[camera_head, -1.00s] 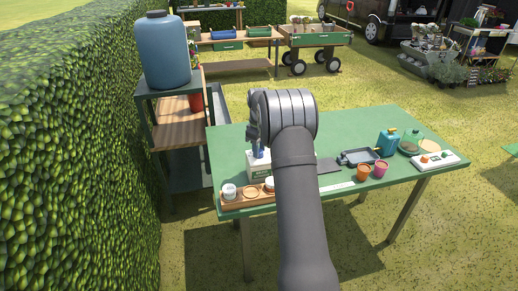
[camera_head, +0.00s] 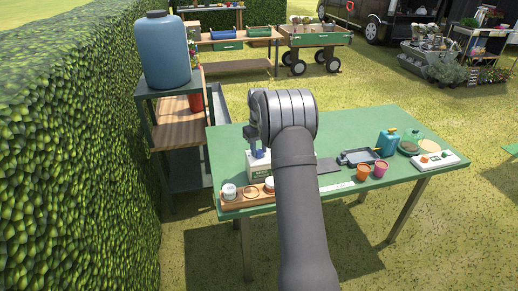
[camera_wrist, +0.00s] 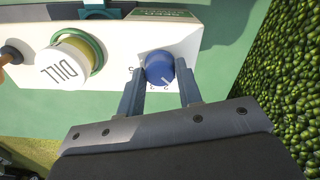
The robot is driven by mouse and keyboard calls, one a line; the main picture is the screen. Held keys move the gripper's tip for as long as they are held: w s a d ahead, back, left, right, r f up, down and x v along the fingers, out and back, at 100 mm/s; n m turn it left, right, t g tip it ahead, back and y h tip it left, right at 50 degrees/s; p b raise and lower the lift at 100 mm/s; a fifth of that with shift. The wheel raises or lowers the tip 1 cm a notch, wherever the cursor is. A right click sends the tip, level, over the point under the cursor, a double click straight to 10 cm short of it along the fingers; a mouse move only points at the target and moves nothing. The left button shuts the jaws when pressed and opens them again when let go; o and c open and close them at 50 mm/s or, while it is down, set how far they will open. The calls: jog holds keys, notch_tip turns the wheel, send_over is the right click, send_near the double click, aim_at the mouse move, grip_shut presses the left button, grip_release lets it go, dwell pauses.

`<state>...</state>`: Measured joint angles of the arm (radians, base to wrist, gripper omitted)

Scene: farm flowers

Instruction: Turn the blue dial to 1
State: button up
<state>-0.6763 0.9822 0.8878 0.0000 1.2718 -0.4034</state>
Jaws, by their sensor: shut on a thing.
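The blue dial (camera_wrist: 159,67) sits on the white face of a box (camera_wrist: 120,35) in the wrist view. Small numbers are printed around it; a 5 shows at its left, and others lie partly hidden below it. A short white mark on the dial points to the lower right. My gripper (camera_wrist: 159,80) has one finger on each side of the dial and is shut on it. In the head view the white box (camera_head: 259,170) stands on the green table (camera_head: 345,126), partly hidden by my arm.
A wooden tray (camera_head: 233,204) with small jars lies before the box. Orange (camera_head: 363,173) and pink (camera_head: 380,169) pots stand to the right. A hedge (camera_head: 75,140) is far left.

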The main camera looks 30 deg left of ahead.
aim_at(259, 151)
dwell(0.3)
jog(key=o, duration=1)
jog(key=shift+c, duration=0.2)
notch_tip(259, 151, up, 17)
jog(key=shift+r, duration=0.2)
jog(key=shift+f, duration=0.1)
notch_tip(259, 151, down, 17)
jog(key=shift+f, duration=0.15)
dwell(0.5)
